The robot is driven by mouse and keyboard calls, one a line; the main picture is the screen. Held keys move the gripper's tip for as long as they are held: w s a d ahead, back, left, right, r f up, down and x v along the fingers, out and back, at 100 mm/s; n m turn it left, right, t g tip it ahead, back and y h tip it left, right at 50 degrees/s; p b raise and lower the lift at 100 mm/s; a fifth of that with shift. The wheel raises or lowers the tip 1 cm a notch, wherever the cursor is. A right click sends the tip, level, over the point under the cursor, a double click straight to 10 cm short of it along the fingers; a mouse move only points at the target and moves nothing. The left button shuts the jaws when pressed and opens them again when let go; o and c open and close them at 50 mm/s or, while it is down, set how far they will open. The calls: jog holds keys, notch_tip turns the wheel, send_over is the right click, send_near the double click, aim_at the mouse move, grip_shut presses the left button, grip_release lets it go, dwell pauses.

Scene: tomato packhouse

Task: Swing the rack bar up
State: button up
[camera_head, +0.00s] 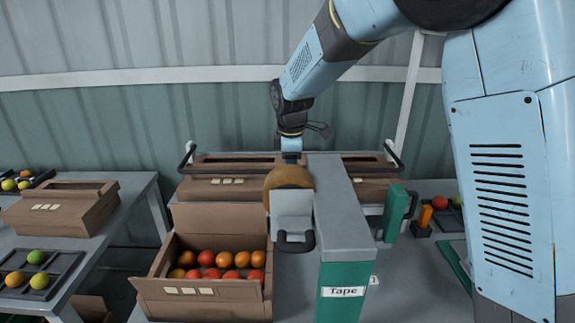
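The rack at the back of the bench holds brown cartons (232,187). A dark, bent bar end (186,156) shows at its left and another (394,156) at its right. The middle of the rack bar is hard to make out among the cartons, my arm and the tape machine, so I cannot tell its exact angle. My gripper (291,157) points down at the middle of the rack, just above and behind the brown tape roll. Its fingertips are hidden or too small to read, so I cannot tell whether it touches the bar.
The tape machine (346,240), labelled "Tape", stands in front of the rack. An open carton (200,309) of tomatoes is left of it. A side table (98,247) with trays and a carton stands at left. A green block (394,212) and an orange-topped item (424,218) are at right.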

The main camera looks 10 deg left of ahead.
jog(key=shift+f, duration=0.1)
grip_shut()
dwell(0.3)
